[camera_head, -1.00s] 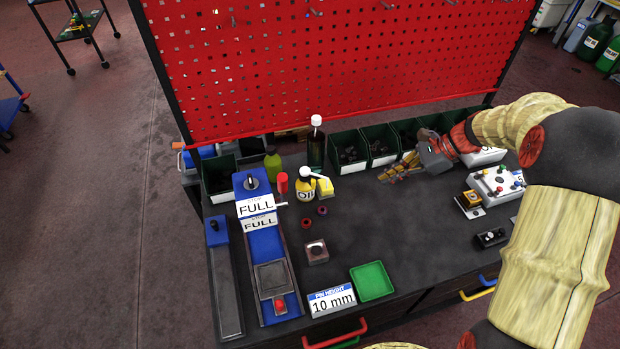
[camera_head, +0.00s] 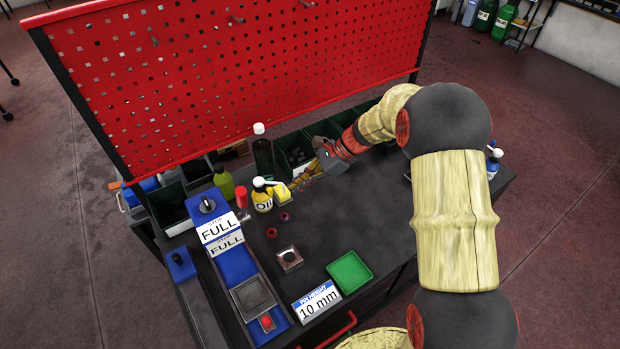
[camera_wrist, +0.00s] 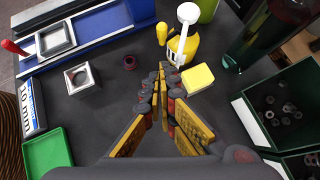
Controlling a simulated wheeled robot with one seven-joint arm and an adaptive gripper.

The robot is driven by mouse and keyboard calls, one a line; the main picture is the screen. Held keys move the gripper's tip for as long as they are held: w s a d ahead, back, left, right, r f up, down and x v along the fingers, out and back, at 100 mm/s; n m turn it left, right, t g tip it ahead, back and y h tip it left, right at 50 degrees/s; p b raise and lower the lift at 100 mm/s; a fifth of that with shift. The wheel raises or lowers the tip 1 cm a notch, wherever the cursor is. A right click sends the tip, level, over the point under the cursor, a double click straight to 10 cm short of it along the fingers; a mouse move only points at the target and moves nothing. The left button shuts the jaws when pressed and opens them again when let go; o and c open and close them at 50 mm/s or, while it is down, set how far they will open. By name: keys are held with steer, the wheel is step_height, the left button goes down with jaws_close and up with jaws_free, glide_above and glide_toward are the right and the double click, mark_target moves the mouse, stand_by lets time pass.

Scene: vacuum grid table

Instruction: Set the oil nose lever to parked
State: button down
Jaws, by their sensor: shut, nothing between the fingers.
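No contact is visible.
A yellow block (camera_wrist: 198,78) lies close right of my fingertips. A green bottle (camera_head: 223,182), a tall dark bottle (camera_head: 263,158) and a red-handled tool (camera_head: 242,196) stand nearby. Dark bins (camera_head: 293,150) line the back. The table right of the green tray (camera_head: 349,273) is clear.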

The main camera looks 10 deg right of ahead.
steer(key=shift+w+a, duration=0.15)
steer(key=shift+a, duration=1.9)
steer(key=shift+s+a+r+m+t, duration=0.1)
steer(key=shift+s+a+m+t, duration=0.05)
steer(key=shift+s+m+t, duration=0.15)
steer(key=shift+s+a+m+t, duration=0.3)
steer(key=shift+m+t, duration=0.2)
steer(key=shift+m, duration=0.1)
steer(key=s+a+m+t+h+b, duration=0.2)
steer(key=a+m+t+h+b, duration=0.1)
steer(key=m, duration=0.4)
steer(key=a+t, duration=0.1)
steer(key=a, duration=0.1)
steer(key=shift+s+a+t, duration=0.4)
steer(key=shift+a, duration=0.25)
steer(key=shift+w, duration=0.1)
